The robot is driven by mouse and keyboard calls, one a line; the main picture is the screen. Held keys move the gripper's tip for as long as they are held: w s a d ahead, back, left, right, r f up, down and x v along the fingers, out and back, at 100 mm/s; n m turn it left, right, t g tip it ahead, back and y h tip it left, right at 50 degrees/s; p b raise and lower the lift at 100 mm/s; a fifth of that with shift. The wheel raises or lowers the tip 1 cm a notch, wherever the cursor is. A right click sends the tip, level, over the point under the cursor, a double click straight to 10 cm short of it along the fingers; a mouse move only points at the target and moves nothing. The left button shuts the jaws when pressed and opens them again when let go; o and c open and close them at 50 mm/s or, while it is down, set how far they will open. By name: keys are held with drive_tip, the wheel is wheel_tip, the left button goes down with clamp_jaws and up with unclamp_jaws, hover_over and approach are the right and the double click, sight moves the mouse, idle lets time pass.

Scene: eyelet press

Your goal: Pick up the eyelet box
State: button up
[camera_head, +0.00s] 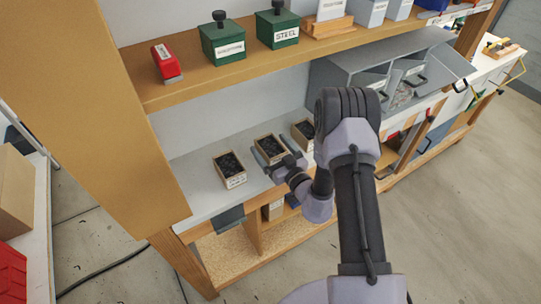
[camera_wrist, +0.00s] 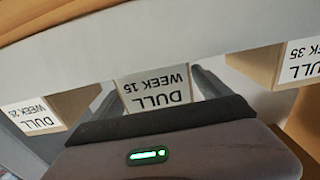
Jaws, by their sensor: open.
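Three open wooden boxes with dark contents stand in a row on the pale counter: a left box (camera_head: 229,165), a middle box (camera_head: 269,145) and a right box (camera_head: 302,131). I cannot tell which one the task calls the eyelet box. My gripper (camera_head: 272,156) is open at the middle box, its fingers at the box's two sides. In the wrist view, upside-down labels read DULL WEEK 15 (camera_wrist: 155,90) between my fingers, DULL WEEK 25 (camera_wrist: 35,118) at left and DULL WEEK 35 (camera_wrist: 300,60) at right. Whether the fingers touch the box is unclear.
The wooden shelf (camera_head: 200,83) above holds a red stamp-like item (camera_head: 166,62) and green containers (camera_head: 222,42), one labelled STEEL (camera_head: 278,27). A grey cabinet (camera_head: 345,72) stands right of the boxes. The counter (camera_head: 192,172) left of the boxes is clear.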

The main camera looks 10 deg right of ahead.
drive_tip(key=shift+w, duration=0.2)
drive_tip(key=c, duration=1.5)
drive_tip(key=shift+r, duration=0.15)
drive_tip(key=shift+c, duration=0.2)
